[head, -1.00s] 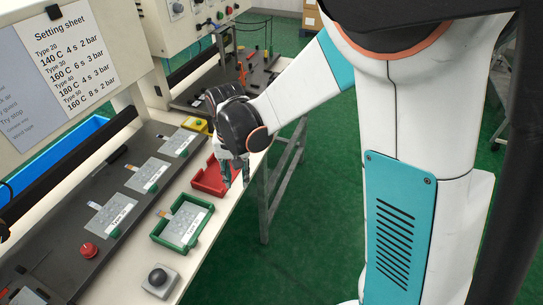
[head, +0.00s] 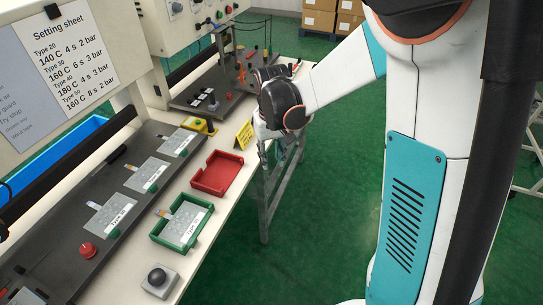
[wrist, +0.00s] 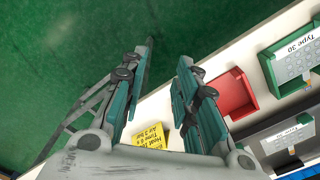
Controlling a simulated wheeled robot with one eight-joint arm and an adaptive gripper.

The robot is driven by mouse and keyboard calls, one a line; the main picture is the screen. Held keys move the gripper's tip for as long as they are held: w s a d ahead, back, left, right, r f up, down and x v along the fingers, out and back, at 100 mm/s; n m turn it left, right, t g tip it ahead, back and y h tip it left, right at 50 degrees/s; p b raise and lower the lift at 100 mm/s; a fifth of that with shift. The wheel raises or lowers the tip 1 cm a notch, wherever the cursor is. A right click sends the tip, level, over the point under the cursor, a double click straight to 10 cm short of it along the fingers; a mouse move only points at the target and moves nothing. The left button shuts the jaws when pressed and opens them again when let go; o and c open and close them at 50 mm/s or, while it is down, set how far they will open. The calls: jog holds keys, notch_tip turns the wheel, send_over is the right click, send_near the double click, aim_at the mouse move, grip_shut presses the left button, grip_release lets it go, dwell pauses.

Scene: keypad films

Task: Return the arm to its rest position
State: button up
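My gripper (head: 280,156) hangs at the end of my arm, just off the right edge of the white bench (head: 232,205). In the wrist view my gripper (wrist: 166,58) has its two teal fingers apart, with nothing between them but bench edge and floor. The empty red tray (head: 218,174) lies on the bench to the left of it; it also shows in the wrist view (wrist: 232,95). A keypad film sits in the green tray (head: 160,236); in the wrist view its label reads Type 30 (wrist: 300,48).
A yellow sign (head: 244,134) stands on the bench close to my gripper. Green floor (head: 325,200) right of the bench is open, apart from bench legs.

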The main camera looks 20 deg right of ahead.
jog(key=s+r+t, duration=0.7)
jog(key=s+r, duration=0.7)
jog(key=s, duration=0.4)
jog(key=shift+s+d+r, duration=0.2)
jog(key=shift+s+d, duration=0.1)
jog(key=shift+s, duration=0.1)
dwell(0.6)
